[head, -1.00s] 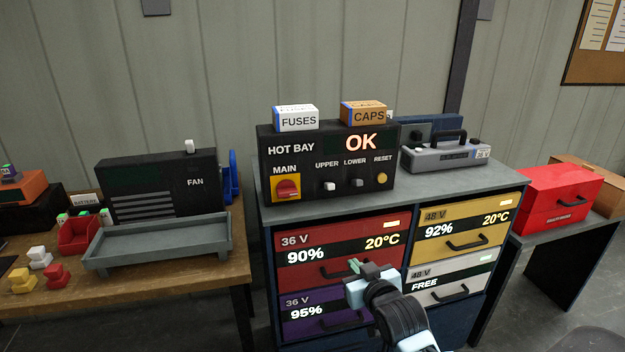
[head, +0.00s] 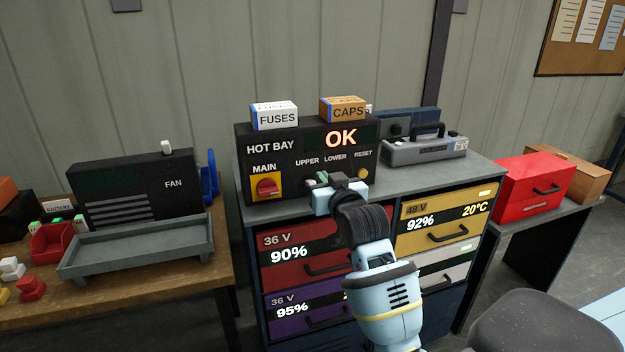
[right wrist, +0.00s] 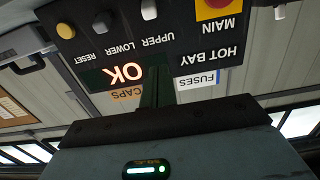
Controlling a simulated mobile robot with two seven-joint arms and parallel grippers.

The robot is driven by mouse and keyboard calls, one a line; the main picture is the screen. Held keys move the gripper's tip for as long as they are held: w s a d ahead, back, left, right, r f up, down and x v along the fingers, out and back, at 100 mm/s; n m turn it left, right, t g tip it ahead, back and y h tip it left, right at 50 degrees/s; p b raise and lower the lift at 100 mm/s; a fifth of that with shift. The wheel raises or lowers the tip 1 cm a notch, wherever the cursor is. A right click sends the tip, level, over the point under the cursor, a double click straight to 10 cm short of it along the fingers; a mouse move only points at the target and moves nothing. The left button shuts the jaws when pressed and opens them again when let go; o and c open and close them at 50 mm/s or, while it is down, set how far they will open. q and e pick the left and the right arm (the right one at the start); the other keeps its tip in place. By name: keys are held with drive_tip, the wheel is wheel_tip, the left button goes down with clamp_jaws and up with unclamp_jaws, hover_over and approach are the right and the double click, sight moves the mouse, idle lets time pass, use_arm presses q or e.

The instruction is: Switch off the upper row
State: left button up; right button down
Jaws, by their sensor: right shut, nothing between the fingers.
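The black HOT BAY panel (head: 284,160) stands on the drawer cabinet and its display reads OK. It carries a red MAIN knob (head: 267,187) on a yellow plate and a yellow RESET button (head: 363,173). My right gripper (head: 322,179) is shut and empty in front of the panel, around the UPPER and LOWER switches, and largely covers them. In the right wrist view, turned upside down, the white UPPER switch (right wrist: 149,9) lies just beyond the fingertips and the grey LOWER switch (right wrist: 101,22) beside it. Contact cannot be told. My left gripper is out of view.
FUSES (head: 274,117) and CAPS (head: 344,110) boxes sit on the panel. A grey case (head: 425,150) stands right of it. Below are red (head: 290,270), yellow (head: 420,232), purple and white drawers. A bench with a grey tray (head: 140,252) is left; a red box (head: 540,190) is right.

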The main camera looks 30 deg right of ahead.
sight(306, 161)
drive_tip(key=x, duration=0.9)
drive_tip(key=shift+w, duration=0.25)
drive_tip(key=shift+f, duration=0.35)
drive_tip(key=shift+s+a+f, duration=0.1)
drive_tip(key=shift+s+f, duration=0.2)
drive_tip(key=shift+f, duration=0.4)
drive_tip(key=shift+s+a+f, duration=0.1)
drive_tip(key=shift+s+f, duration=0.2)
drive_tip(key=shift+f, duration=0.5)
